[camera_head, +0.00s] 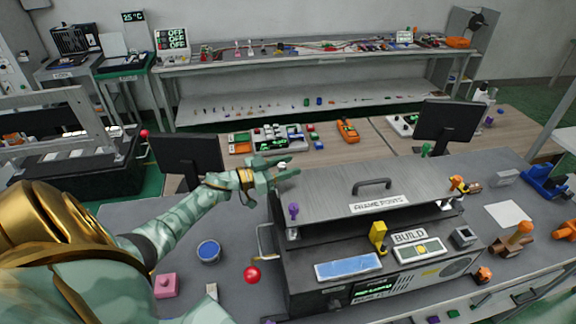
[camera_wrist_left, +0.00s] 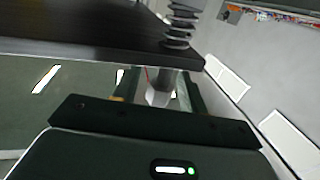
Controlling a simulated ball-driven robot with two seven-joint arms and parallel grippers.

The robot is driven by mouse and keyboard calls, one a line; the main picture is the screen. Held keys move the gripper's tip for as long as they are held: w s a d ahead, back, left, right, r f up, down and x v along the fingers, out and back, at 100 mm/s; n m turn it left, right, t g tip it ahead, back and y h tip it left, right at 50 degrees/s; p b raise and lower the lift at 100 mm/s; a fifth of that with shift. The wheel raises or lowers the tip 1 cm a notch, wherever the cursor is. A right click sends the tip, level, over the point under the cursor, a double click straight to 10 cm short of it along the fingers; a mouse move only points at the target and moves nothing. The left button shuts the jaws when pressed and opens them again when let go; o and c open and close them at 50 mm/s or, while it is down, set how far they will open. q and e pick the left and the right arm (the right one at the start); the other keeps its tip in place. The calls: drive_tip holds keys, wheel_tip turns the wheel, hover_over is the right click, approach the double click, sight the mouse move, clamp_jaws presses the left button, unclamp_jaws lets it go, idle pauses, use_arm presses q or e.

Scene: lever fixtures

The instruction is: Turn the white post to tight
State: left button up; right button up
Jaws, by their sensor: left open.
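My left gripper (camera_head: 279,168) is at the back left corner of the grey machine, with its pale green fingers pointing right. It is open. A small white piece (camera_head: 283,165), which looks like the top of the white post, shows between the fingers; I cannot tell whether they touch it. In the left wrist view, a pale post (camera_wrist_left: 158,92) stands beyond the dark gripper body, below a dark slab edge. A grey ribbed piece (camera_wrist_left: 180,25) is above it. The post's lower part is hidden in the head view. My right gripper is not in view.
A black monitor (camera_head: 187,160) stands behind my left arm. A blue round tin (camera_head: 208,251) and pink block (camera_head: 166,286) lie left.

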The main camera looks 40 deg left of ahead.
use_arm(q)
drive_tip(key=shift+w+d, duration=0.15)
drive_tip(key=shift+w, duration=0.15)
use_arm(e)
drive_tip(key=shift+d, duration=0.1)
use_arm(q)
drive_tip(key=c, duration=0.9)
clamp_jaws()
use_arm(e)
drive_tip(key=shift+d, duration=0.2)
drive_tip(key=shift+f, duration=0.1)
